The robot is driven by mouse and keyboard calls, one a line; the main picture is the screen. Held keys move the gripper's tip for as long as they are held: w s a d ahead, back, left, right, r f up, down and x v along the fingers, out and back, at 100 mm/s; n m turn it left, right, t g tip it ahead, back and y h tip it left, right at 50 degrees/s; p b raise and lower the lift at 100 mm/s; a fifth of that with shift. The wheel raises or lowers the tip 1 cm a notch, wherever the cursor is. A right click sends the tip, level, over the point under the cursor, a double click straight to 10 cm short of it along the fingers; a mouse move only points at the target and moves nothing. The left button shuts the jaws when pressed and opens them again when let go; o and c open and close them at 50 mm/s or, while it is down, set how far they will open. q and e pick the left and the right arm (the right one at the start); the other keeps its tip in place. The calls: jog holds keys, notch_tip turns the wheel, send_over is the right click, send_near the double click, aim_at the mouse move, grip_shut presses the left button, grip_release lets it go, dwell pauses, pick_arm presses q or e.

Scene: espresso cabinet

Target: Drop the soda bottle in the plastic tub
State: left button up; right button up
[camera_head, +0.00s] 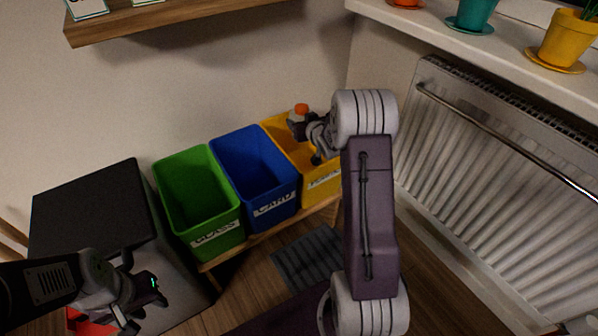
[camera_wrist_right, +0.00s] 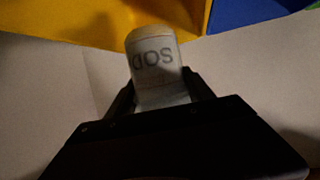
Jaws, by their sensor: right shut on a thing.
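The soda bottle shows in the right wrist view as a pale bottle (camera_wrist_right: 155,70) with dark letters reading "SOD" upside down. My right gripper (camera_wrist_right: 160,95) is shut on it. In the head view the bottle's orange cap (camera_head: 301,108) shows at my right gripper (camera_head: 303,128), over the yellow tub (camera_head: 325,187). The tub's label is partly legible, and my right arm hides part of the tub. The bottle's height above the tub is hard to judge. My left gripper (camera_head: 143,303) is at the lower left, with its fingers apart and nothing between them.
A green tub (camera_head: 190,165) labelled GLASS and a blue tub (camera_head: 250,155) labelled CARD stand left of the yellow one on a wooden bench. A dark-topped cabinet (camera_head: 85,205) stands further left. A radiator (camera_head: 480,150) and a windowsill with pots are on the right.

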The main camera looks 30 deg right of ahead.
notch_tip(320, 180, down, 6)
jog(key=b, duration=0.5)
jog(key=shift+f, duration=0.1)
jog(key=o, duration=1.5)
jog(key=shift+s+d, duration=0.1)
jog(key=shift+c, duration=0.2)
jog(key=a+p+v, duration=0.2)
jog(key=p+v, duration=0.2)
jog(key=v, duration=0.7)
jog(key=shift+f, duration=0.15)
